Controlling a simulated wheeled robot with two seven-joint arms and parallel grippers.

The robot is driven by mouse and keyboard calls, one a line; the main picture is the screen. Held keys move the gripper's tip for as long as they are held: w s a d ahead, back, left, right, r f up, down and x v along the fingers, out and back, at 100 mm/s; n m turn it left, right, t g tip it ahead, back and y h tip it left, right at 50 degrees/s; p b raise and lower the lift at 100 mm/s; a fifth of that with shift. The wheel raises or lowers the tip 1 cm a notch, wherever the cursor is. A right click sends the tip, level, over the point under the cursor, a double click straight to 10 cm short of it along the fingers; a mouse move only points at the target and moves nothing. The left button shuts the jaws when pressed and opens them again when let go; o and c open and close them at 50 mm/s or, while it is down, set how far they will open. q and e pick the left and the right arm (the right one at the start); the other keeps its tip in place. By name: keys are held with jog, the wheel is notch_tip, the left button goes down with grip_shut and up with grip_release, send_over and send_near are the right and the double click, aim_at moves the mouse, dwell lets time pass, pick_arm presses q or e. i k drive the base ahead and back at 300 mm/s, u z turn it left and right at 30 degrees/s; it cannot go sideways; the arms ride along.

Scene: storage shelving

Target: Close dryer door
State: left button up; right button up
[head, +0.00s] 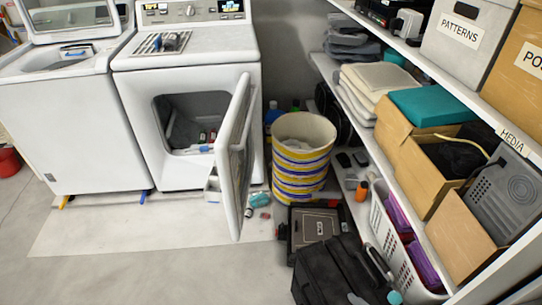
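The white dryer (188,90) stands at the back, left of centre. Its door (236,155) is hinged on the right side of the opening and stands wide open, swung out toward me and seen almost edge-on. The dark drum opening (190,125) shows, with a few small items lying at its lower lip. Neither my left nor my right gripper shows in the head view, so nothing is seen touching the door.
A washer (62,110) with its lid up stands left of the dryer. A striped bin (301,150) is close right of the door. Small items (258,203) lie beneath the door, and black bags (345,270) on the floor at right. Loaded shelves fill the right. The front-left floor is clear.

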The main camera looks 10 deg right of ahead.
aim_at(229, 182)
jog(key=z, duration=0.25)
jog(key=k, duration=0.35)
jog(key=u, duration=1.3)
jog(key=i, duration=1.25)
jog(key=z, duration=0.6)
